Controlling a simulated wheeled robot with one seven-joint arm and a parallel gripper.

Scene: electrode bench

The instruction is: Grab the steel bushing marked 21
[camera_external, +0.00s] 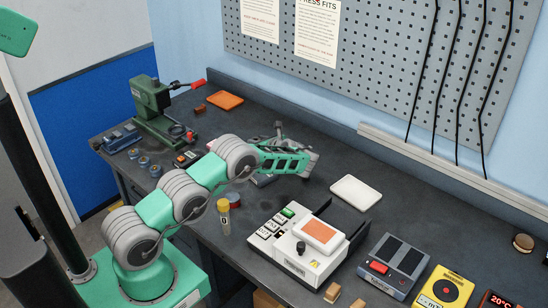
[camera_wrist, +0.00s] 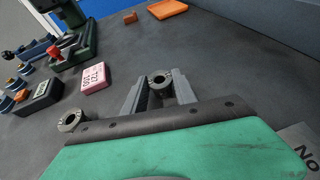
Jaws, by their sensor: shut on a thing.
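My gripper (camera_wrist: 158,90) is shut on a grey steel bushing (camera_wrist: 161,79) in the wrist view, with the ring between its two dark fingers. I cannot read a number on this bushing. A second grey steel bushing (camera_wrist: 70,122) stands on the bench to the left, outside the fingers and partly behind the gripper's dark edge. It bears small marks that I cannot read. In the external view my gripper (camera_external: 285,158) is over the bench near its middle, and the held bushing cannot be made out there.
A pink-labelled block (camera_wrist: 93,77) and a dark box (camera_wrist: 39,97) lie left of the fingers. A green press (camera_external: 153,105) and an orange tray (camera_external: 225,100) are farther back. A white instrument (camera_external: 296,250) and a white pad (camera_external: 356,192) lie to the right.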

